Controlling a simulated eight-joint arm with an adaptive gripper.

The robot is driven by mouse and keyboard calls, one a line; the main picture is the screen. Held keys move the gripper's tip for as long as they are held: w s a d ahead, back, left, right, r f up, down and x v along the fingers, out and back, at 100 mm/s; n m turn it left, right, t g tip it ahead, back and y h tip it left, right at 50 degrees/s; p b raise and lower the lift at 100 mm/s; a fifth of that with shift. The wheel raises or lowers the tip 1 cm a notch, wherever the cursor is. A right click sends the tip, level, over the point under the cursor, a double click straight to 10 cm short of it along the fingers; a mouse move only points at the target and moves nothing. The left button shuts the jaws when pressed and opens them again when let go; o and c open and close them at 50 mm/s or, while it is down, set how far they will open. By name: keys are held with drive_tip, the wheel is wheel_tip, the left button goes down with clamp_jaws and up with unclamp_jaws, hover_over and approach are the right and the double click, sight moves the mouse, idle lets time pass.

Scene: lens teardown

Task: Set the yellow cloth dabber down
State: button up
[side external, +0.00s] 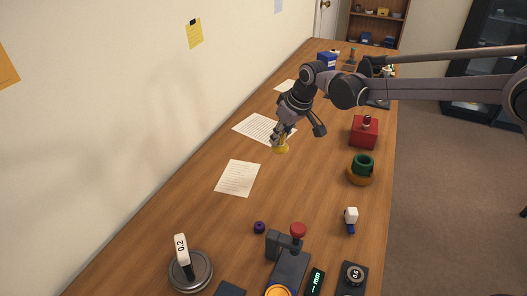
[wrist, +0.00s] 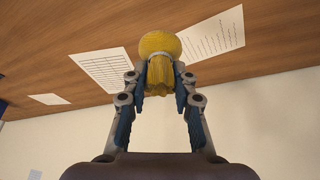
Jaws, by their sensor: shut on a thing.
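The yellow cloth dabber (wrist: 159,72) is held between the two fingers of my gripper (wrist: 160,88) in the wrist view. Its rounded, textured head points away from the palm, toward the wooden table (wrist: 100,45).
Printed sheets (side external: 262,128) and (side external: 238,178) lie near the dabber by the wall. Bare wood lies between. A red-knobbed device (side external: 290,262) and other tools are in front.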

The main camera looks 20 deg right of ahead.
drive_tip(key=w+d+n, duration=0.1)
drive_tip(key=w+d, duration=0.2)
drive_tip(key=d, duration=2.1)
drive_tip(key=w+a+f, duration=0.1)
drive_tip(key=a+f, duration=0.1)
drive_tip(key=a, duration=0.1)
drive_tip(key=w+a+f, duration=0.2)
drive_tip(key=a, duration=0.1)
drive_tip(key=w+a+f, duration=0.2)
drive_tip(key=a, duration=0.2)
drive_tip(key=shift+w+a, duration=0.1)
drive_tip(key=shift+f, duration=2)
drive_tip(key=shift+f, duration=0.1)
drive_tip(key=o, duration=0.9)
drive_tip(key=shift+o, duration=0.2)
